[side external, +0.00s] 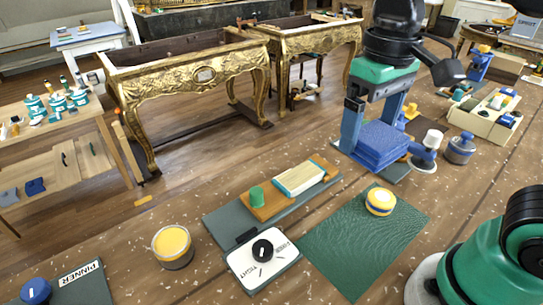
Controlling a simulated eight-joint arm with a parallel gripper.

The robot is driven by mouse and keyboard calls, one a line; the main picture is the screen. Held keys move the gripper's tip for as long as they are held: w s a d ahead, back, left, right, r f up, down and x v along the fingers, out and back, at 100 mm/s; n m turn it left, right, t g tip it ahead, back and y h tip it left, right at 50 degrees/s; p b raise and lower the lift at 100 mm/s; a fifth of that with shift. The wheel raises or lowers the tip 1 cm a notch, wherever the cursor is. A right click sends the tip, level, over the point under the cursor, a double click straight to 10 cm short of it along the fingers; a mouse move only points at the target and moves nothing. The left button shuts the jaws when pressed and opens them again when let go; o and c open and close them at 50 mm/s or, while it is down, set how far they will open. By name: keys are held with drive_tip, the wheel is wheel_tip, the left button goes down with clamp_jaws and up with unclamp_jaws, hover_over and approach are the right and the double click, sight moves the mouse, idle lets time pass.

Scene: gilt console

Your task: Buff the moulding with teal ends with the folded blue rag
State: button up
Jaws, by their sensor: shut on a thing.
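The moulding (300,178) is a pale cream strip with teal at its ends. It lies on an orange-brown wooden board with a green knob (257,195) at its left, on a grey base (225,216). The folded blue rag (383,147) is a thick layered block to the right of and behind the moulding. My gripper (374,148) points down with its blue fingers on either side of the rag, shut on it. The rag is apart from the moulding. Whether its underside touches the dark surface beneath is unclear.
A white plate (240,268) marked TIGHT with a black knob is in front of the base. A green mat (350,245) bears a yellow-and-white round pot (380,201). A yellow-topped tin (172,246) stands left. Blue-and-grey pots (460,148) stand right of the rag. Shavings litter the bench.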

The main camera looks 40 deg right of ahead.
drive_tip(key=c, duration=0.4)
drive_tip(key=shift+w+a+f, duration=0.15)
drive_tip(key=shift+w+f, duration=1.4)
drive_tip(key=shift+w, duration=0.95)
drive_tip(key=shift+w+a+f, duration=0.2)
drive_tip(key=shift+w+f, duration=1.35)
drive_tip(key=shift+w, duration=1)
drive_tip(key=shift+w+a+f, duration=0.15)
drive_tip(key=shift+w+f, duration=1.4)
drive_tip(key=shift+w, duration=0.95)
